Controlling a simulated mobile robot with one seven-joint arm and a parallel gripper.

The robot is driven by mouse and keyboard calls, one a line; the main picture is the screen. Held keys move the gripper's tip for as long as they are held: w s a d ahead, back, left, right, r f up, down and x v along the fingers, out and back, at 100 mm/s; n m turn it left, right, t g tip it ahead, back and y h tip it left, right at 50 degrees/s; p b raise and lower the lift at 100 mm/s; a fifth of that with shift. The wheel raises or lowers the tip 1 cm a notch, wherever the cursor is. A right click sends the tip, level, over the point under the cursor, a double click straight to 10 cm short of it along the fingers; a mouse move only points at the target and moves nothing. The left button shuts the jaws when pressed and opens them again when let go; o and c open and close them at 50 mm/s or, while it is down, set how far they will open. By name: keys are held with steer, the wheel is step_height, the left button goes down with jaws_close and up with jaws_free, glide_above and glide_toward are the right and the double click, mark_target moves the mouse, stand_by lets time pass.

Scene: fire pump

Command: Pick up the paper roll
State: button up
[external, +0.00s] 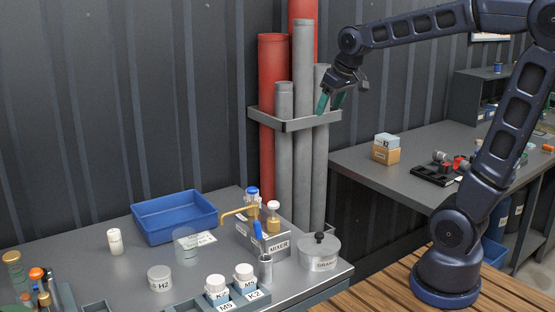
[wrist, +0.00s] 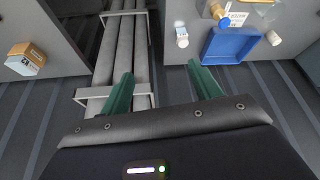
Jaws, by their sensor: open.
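No object is clearly recognisable as a paper roll. A small white cylinder (external: 115,241) stands upright on the left workbench, left of the blue tray; it is too small to tell if it is the roll. A similar white object (wrist: 273,38) shows beside the tray in the wrist view. My gripper (external: 330,104) is open and empty, high in front of the upright pipes, well to the right of the white cylinder.
Tall grey pipes (external: 303,100) and red pipes (external: 271,75) stand in a metal rack (external: 290,125) close to my gripper. The blue tray (external: 165,229), labelled jars, bottles and a lidded pot (external: 319,256) crowd the left bench. Boxes (external: 385,154) sit on the right bench.

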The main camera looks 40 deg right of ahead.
steer(key=w+a+f+n, duration=0.2)
steer(key=w+a, duration=1.2)
steer(key=n+g+y, duration=0.1)
steer(key=n+y, duration=0.1)
steer(key=n, duration=0.3)
glide_toward(114, 232)
step_height(114, 232, down, 2)
steer(key=w, duration=0.1)
steer(key=x, duration=1)
steer(key=shift+s+a+f, duration=0.1)
steer(key=shift+s+a, duration=0.05)
steer(key=shift+a, duration=0.2)
steer(key=c, duration=1.1)
